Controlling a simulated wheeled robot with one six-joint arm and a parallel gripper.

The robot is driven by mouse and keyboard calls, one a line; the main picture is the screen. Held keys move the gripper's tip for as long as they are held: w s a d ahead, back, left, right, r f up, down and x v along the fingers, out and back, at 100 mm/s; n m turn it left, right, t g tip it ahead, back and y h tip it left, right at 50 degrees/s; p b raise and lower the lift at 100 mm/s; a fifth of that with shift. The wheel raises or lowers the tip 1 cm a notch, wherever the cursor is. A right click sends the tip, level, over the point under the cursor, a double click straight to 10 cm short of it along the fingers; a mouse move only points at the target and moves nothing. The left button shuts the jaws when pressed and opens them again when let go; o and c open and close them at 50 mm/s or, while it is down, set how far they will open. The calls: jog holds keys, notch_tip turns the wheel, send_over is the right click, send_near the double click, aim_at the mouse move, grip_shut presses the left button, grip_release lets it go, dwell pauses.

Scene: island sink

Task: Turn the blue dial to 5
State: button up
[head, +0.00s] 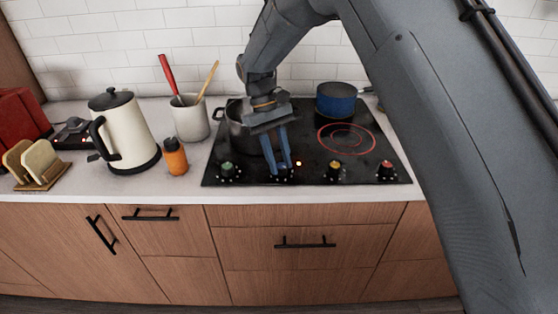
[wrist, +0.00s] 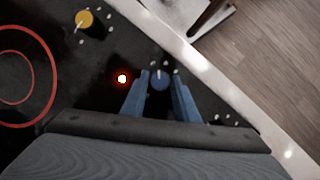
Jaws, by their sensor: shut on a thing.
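The blue dial (wrist: 159,81) sits on the black cooktop between my gripper's two blue fingers in the wrist view. A pale pointer line shows on its top, and small white marks stand around it; I cannot read the numbers. My gripper (head: 281,169) reaches down to the cooktop's front row of dials in the head view, where its fingers hide the blue dial. It also shows in the wrist view (wrist: 162,88), with its fingers shut on the dial. A red-orange light (wrist: 122,79) glows beside the dial.
Green (head: 227,168), yellow (head: 334,167) and red (head: 386,169) dials share the cooktop's (head: 306,178) front row. A dark pot (head: 236,117) stands behind my gripper, a blue pot (head: 336,100) back right. A red ring (head: 346,138) marks one burner. An orange bottle (head: 175,157) stands left.

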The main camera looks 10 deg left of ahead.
jog(key=m, duration=0.2)
jog(key=m+g+y, duration=0.1)
jog(key=m, duration=0.1)
jog(key=m+y, duration=0.1)
jog(key=m, duration=0.1)
jog(key=shift+w+d+m+g, duration=0.15)
jog(key=shift+d+m+g, duration=0.1)
jog(key=shift+m+g, duration=0.05)
jog(key=m+y+p, duration=0.1)
jog(key=m, duration=0.2)
jog(key=shift+d, duration=0.1)
jog(key=shift+m+y, duration=0.8)
jog(key=shift+m, duration=0.8)
jog(key=shift+p, duration=0.3)
jog(key=o, duration=1.1)
jog(key=shift+c, duration=0.2)
jog(key=shift+w+r, duration=0.1)
jog(key=b+v, duration=0.2)
jog(key=v, duration=0.5)
jog(key=shift+r+b, duration=0.2)
jog(key=shift+b, duration=0.1)
jog(key=shift+d, duration=0.1)
